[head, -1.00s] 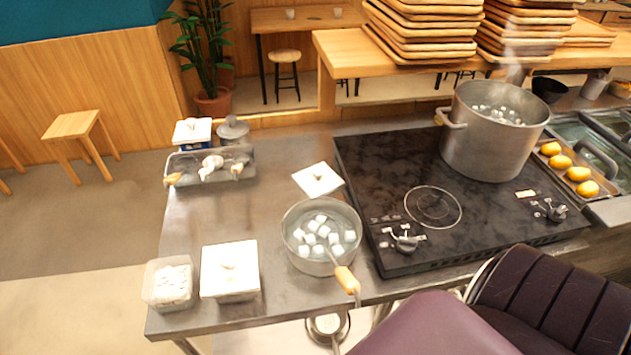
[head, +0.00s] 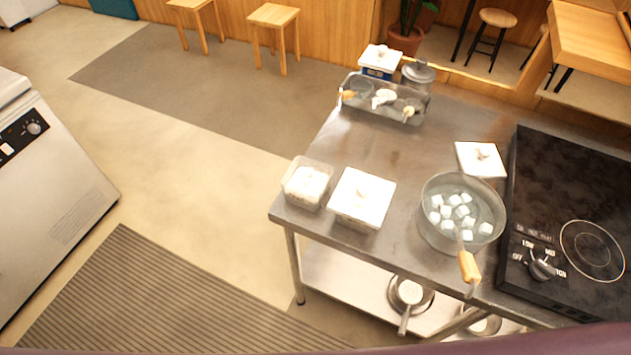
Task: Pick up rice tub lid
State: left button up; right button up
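A second white lid (head: 481,159) lies flat on the table behind the pot, apart from any tub. A third white lid (head: 381,56) tops a blue-and-white container (head: 378,72) at the back. An open clear tub (head: 306,186) with white contents stands at the left corner. I cannot tell from the picture which lid is the rice tub's. Neither of my grippers is in view.
A pot with white cubes (head: 430,238) stands right of the tubs, its wooden handle pointing to the front. A black cooktop (head: 540,180) lies to the right. A metal tray with ladles (head: 352,108) is at the back left. The table's middle is clear.

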aim_at(482, 160)
jog(key=j+z, duration=0.15)
jog(key=z, duration=1.1)
